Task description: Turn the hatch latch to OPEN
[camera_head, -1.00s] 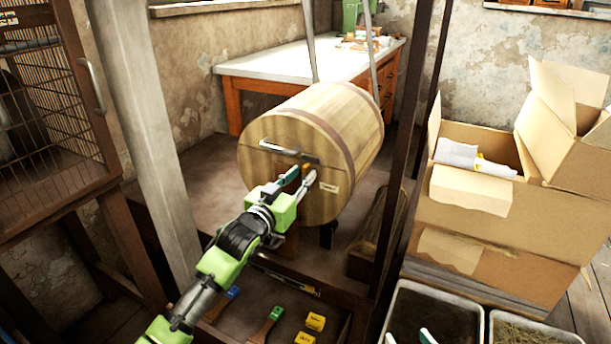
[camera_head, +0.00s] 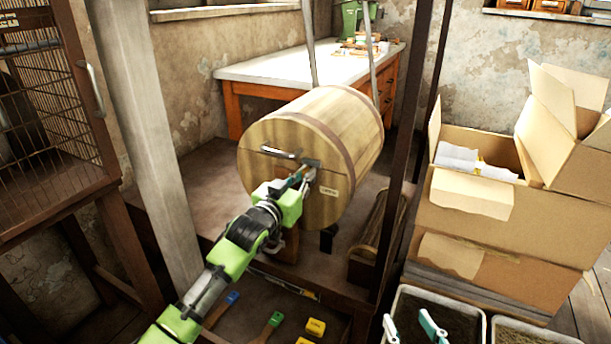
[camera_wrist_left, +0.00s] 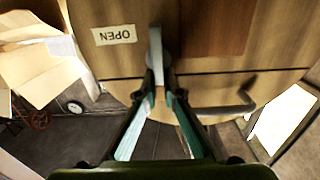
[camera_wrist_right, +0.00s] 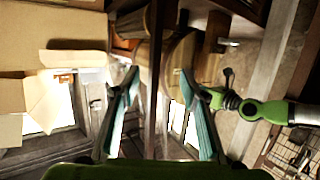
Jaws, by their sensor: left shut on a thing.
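A wooden barrel (camera_head: 350,115) lies on its side on a stand, its round end facing me. In the head view, the fingers mostly hide the latch. An OPEN label (camera_wrist_left: 114,36) is beside the latch, and shows small in the head view (camera_head: 329,191). My right gripper (camera_wrist_right: 158,80) is open and empty, low at the right over the trays.
A metal handle (camera_head: 282,152) sits on the barrel end, close to my left fingers. Dark posts (camera_head: 405,130) stand right of the barrel. Cardboard boxes (camera_head: 510,225) stack at the right, with trays (camera_head: 455,318) in front.

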